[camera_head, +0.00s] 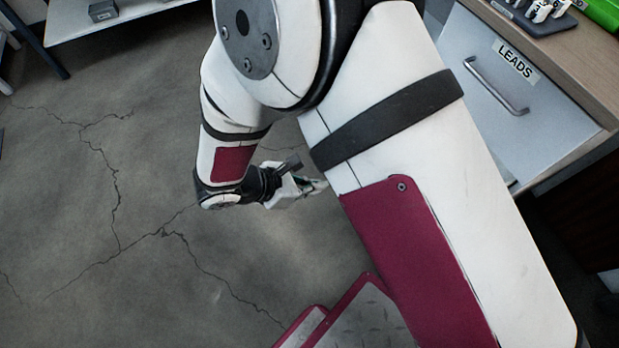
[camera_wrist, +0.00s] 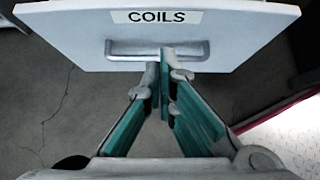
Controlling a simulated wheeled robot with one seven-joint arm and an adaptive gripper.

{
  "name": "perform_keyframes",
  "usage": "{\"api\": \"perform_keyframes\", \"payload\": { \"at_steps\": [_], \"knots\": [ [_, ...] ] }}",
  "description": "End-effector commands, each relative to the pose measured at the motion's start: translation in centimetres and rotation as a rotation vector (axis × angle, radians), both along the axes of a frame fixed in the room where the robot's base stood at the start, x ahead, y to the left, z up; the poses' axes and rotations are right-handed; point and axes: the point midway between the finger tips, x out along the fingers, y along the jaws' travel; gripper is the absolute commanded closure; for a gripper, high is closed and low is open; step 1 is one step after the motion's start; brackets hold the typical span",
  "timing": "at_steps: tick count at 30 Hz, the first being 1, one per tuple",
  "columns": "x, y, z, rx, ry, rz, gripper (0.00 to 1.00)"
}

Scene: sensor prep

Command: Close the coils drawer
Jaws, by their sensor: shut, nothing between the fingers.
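The coils drawer (camera_wrist: 240,33) has a white front with a "COILS" label and a grey bar handle (camera_wrist: 125,49). It fills the top of the wrist view, and the floor shows below its front. My gripper (camera_wrist: 166,75) is shut and empty, its fingertips in front of the drawer at the handle's middle. I cannot tell whether the tips touch the handle or the front. In the head view, my gripper (camera_head: 318,185) is small and partly hidden by my arm. The coils drawer is hidden behind my arm in that view.
A drawer labelled "LEADS" (camera_head: 485,105) with a bar handle is at the upper right, under a wooden top (camera_head: 560,55) holding a dark tray and a green item. A white surface (camera_head: 130,18) with a small grey box stands at the upper left. Cracked concrete floor (camera_head: 100,230) lies open at left.

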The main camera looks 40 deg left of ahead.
Motion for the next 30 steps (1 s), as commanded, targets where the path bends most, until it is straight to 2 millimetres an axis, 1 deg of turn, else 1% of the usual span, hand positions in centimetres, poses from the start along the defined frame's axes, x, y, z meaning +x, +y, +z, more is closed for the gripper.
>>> {"api": "perform_keyframes", "payload": {
  "at_steps": [1,3,8,9,12,15,20,30],
  "knots": [
    [0.9,-0.4,-0.9,-0.003,-0.001,-0.003,1.00],
    [1.8,-0.8,-1.8,-0.003,-0.001,-0.003,1.00],
    [3.8,-1.7,-3.8,-0.002,0.000,-0.004,1.00],
    [4.6,-1.9,-3.5,0.001,-0.001,-0.005,1.00],
    [5.8,-2.4,-3.4,0.002,-0.001,-0.005,1.00],
    [6.6,-2.7,-3.4,0.002,-0.001,-0.003,1.00],
    [7.2,-3.0,-3.3,0.001,-0.002,-0.003,1.00],
    [7.3,-3.0,-3.3,0.002,-0.001,-0.002,1.00]
  ]
}}
